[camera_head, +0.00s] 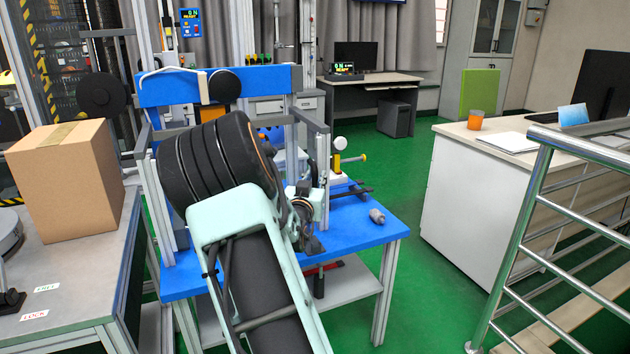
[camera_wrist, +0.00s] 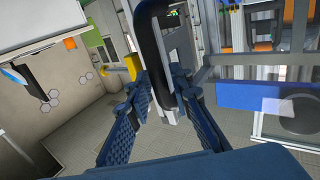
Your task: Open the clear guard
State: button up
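The clear guard looks like a see-through pane in a grey frame (camera_head: 310,120) around the drop tower on the blue bench. In the head view my arm hides much of its front. A grey bar (camera_wrist: 262,59), which looks like part of the frame, crosses the right of the wrist view. A black loop handle (camera_wrist: 147,45) stands upright ahead of my gripper. My gripper (camera_wrist: 163,88) has its two blue fingers spread, one on each side of the handle's lower end. I cannot tell whether they touch it. In the head view my gripper (camera_head: 308,232) is by the right post.
A cardboard box (camera_head: 68,180) stands on the grey bench at left. A small grey cylinder (camera_head: 377,216) lies on the blue bench (camera_head: 350,238) at right. A metal railing (camera_head: 521,230) and a white desk (camera_head: 455,200) stand further right. Green floor lies open between bench and desk.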

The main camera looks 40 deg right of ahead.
jog(key=shift+w, duration=0.1)
jog(key=shift+c, duration=0.7)
grip_shut()
